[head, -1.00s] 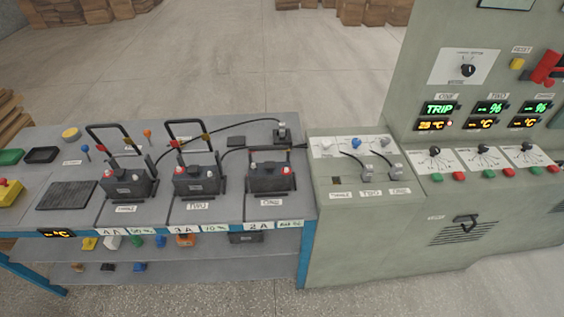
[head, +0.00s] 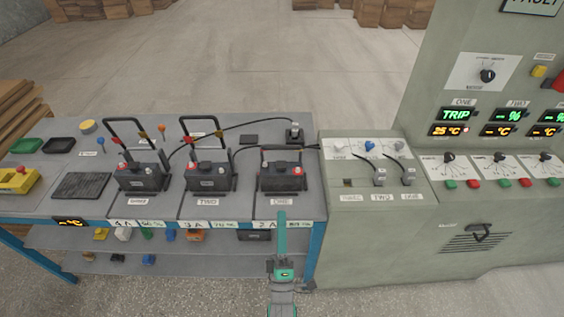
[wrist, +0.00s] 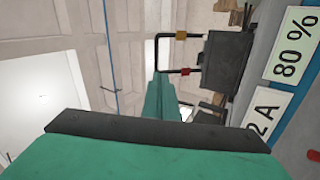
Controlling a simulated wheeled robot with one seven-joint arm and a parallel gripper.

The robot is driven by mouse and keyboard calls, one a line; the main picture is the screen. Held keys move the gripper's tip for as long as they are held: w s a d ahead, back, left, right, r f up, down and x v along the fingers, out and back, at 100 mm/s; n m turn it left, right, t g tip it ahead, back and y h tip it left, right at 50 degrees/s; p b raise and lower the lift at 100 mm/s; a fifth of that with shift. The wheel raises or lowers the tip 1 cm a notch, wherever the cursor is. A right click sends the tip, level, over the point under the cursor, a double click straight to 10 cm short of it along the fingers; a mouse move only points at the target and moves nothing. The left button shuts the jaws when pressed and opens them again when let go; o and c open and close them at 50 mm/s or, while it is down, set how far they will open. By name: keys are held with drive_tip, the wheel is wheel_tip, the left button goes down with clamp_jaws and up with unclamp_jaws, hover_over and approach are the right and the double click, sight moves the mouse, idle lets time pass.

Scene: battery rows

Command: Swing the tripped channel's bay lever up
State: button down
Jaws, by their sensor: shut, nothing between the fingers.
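The cabinet's channel ONE display (head: 459,114) reads TRIP. The battery labelled ONE (head: 282,178) sits in the right bay of the bench. Its black bay lever (head: 264,158) is low, close around the battery, while the levers of bays TWO (head: 200,118) and THREE (head: 124,120) stand upright. My gripper (head: 282,214) is shut and empty, pointing up in the picture at the front of bay ONE, apart from the lever as far as I can tell. In the wrist view its green fingers (wrist: 165,98) lie before a dark battery (wrist: 226,62) and a black bar (wrist: 158,52).
Cards reading 2 A and 80 % (wrist: 300,42) edge the bench near my gripper. Black cables run behind the batteries to a clamp (head: 294,132). The grey console (head: 345,245) adjoins the bench on the right. A lower shelf (head: 190,262) holds small parts.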

sight(281, 148)
drive_tip(key=w+r+n, duration=0.1)
drive_tip(key=w+r, duration=0.9)
drive_tip(key=w, duration=0.4)
drive_tip(key=shift+t, duration=0.4)
drive_tip(key=shift+w+r, duration=0.1)
